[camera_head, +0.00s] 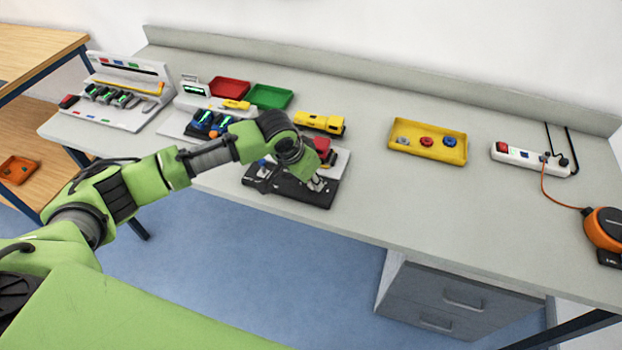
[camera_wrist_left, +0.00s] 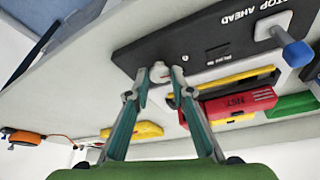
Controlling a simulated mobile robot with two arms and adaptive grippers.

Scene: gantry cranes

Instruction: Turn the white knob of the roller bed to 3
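The roller bed's black panel (camera_wrist_left: 215,38) carries the words "STOP AHEAD" and a blue-capped lever (camera_wrist_left: 290,45) in the left wrist view. The small white knob (camera_wrist_left: 160,73) sits near the panel's edge. My left gripper's fingertips (camera_wrist_left: 160,80) stand on either side of the knob, very close to it; I cannot tell whether they press on it. The knob's pointer and scale are too small to read. In the head view my left gripper (camera_head: 318,184) is over the right end of the black panel (camera_head: 283,187), and the knob is hidden there. My right gripper is out of view.
A yellow flashlight-like thing (camera_head: 320,123) and a red block (camera_head: 322,144) lie behind the panel. Red (camera_head: 229,87) and green (camera_head: 269,96) trays stand farther back. A yellow tray (camera_head: 428,141) and a power strip (camera_head: 530,158) are to the right, with clear table in front.

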